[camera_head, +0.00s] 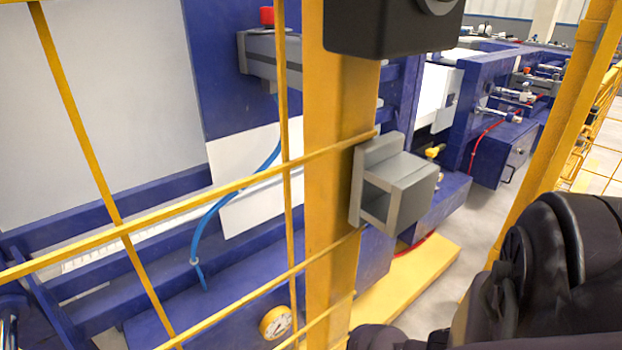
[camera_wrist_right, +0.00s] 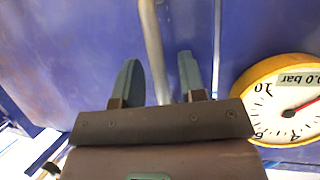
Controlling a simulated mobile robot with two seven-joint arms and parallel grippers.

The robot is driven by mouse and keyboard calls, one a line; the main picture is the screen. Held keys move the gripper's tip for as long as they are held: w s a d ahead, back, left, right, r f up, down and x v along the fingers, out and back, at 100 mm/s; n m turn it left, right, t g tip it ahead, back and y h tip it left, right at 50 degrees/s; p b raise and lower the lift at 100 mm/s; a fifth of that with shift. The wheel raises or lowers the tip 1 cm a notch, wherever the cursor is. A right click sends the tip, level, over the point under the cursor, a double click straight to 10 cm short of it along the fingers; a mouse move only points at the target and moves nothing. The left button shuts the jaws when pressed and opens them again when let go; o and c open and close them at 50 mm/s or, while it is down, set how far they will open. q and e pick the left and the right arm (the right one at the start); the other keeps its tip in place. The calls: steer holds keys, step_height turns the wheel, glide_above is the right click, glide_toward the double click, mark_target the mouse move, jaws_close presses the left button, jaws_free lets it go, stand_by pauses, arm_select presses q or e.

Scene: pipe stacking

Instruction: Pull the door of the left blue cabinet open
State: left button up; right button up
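A blue cabinet front (camera_wrist_right: 70,45) fills most of the right wrist view. A metal bar (camera_wrist_right: 150,25), looking like a handle, runs down it from the top. My right gripper (camera_wrist_right: 158,62) is open around this bar, one finger on each side. A gap shows beside the bar, and contact cannot be told. A narrow vertical seam (camera_wrist_right: 217,40) lies right of the fingers. In the head view the low blue housing (camera_head: 225,318) carries the same gauge; the handle and right gripper are hidden there. My left gripper is not in view.
A yellow-rimmed pressure gauge (camera_wrist_right: 288,100) sits close right of my right fingers; it also shows in the head view (camera_head: 276,322). A yellow mesh fence with a thick post (camera_head: 335,180) stands in front. A grey bracket (camera_head: 395,185) projects from the post. Floor (camera_head: 480,225) shows to the right.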

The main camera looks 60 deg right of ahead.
steer(key=shift+w, duration=0.1)
jaws_close()
steer(key=shift+s, duration=0.2)
